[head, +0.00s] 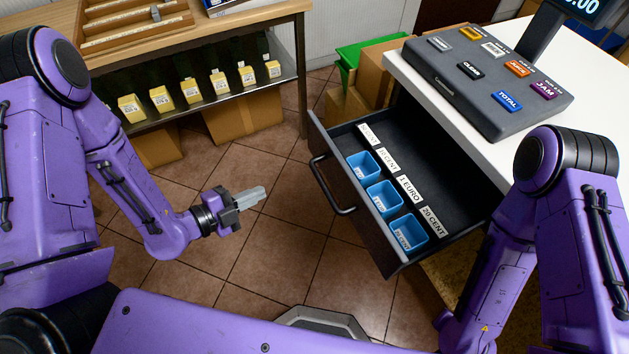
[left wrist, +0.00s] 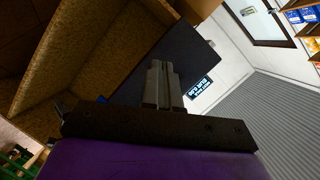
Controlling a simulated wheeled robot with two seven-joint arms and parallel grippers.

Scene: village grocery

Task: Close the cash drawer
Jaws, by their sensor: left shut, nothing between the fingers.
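The cash drawer (head: 335,150) is pulled out from under the white counter on the right in the head view. It has a dark front with a black bar handle (head: 330,186) on its left side. Inside are blue coin cups (head: 383,198) and white labels, among them 1 EURO and 20 CENT. My left gripper (head: 258,195) is shut and empty, to the left of the handle and apart from it. In the left wrist view its closed fingers (left wrist: 160,82) point towards a dark panel (left wrist: 178,58), probably the drawer. My right gripper is outside the head view; only my right arm shows.
A cash register keypad (head: 490,80) stands on the white counter (head: 415,78) above the drawer. A wooden shelf (head: 240,25) with yellow boxes is at the back left. Tiled floor is clear left of the drawer.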

